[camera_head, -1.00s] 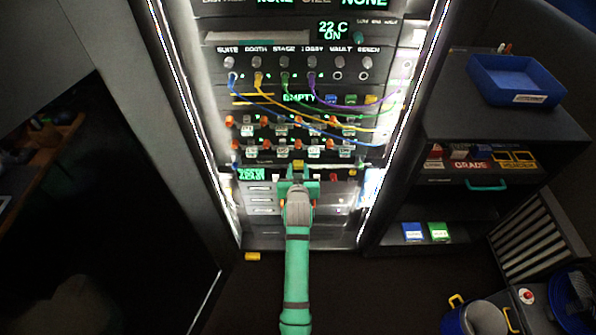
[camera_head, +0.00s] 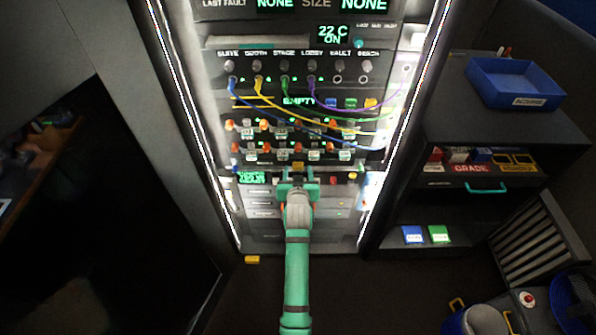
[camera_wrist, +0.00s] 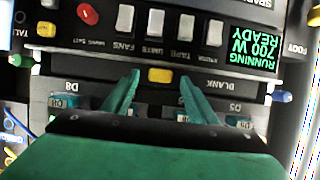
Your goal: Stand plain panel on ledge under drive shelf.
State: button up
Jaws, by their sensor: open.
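The plain panel appears to be the dark strip labelled BLANK (camera_wrist: 215,85), with a yellow tab (camera_wrist: 160,75), in the upside-down wrist view. In the head view the yellow tab (camera_head: 298,166) shows just above my gripper (camera_head: 298,175), under the lower drive row (camera_head: 280,148). My gripper is open, its green fingers on either side of the tab with gaps, and holds nothing that I can see. Drive labels D8 and D5 show by the strip in the wrist view. The ledge itself cannot be made out clearly.
A switch panel (camera_wrist: 170,22) with white switches and a green display borders the strip. Coloured cables (camera_head: 310,107) hang across the rack above. A yellow block (camera_head: 252,259) lies at the rack's foot. A dark cabinet (camera_head: 460,215) with a blue tray (camera_head: 515,80) stands right.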

jog(key=v, duration=1)
jog(key=shift+w, duration=0.1)
jog(key=s+d+f, duration=0.1)
jog(key=s+f, duration=0.3)
jog(key=s, duration=0.8)
jog(key=s+f, duration=0.3)
jog(key=s, duration=0.8)
jog(key=s+r+t, duration=0.1)
jog(key=s+r, duration=0.3)
jog(key=s, duration=0.7)
jog(key=s+a+r, duration=0.1)
jog(key=s+r, duration=0.3)
jog(key=s, duration=0.7)
jog(key=shift+r+t, duration=0.3)
jog(key=shift+t, duration=0.1)
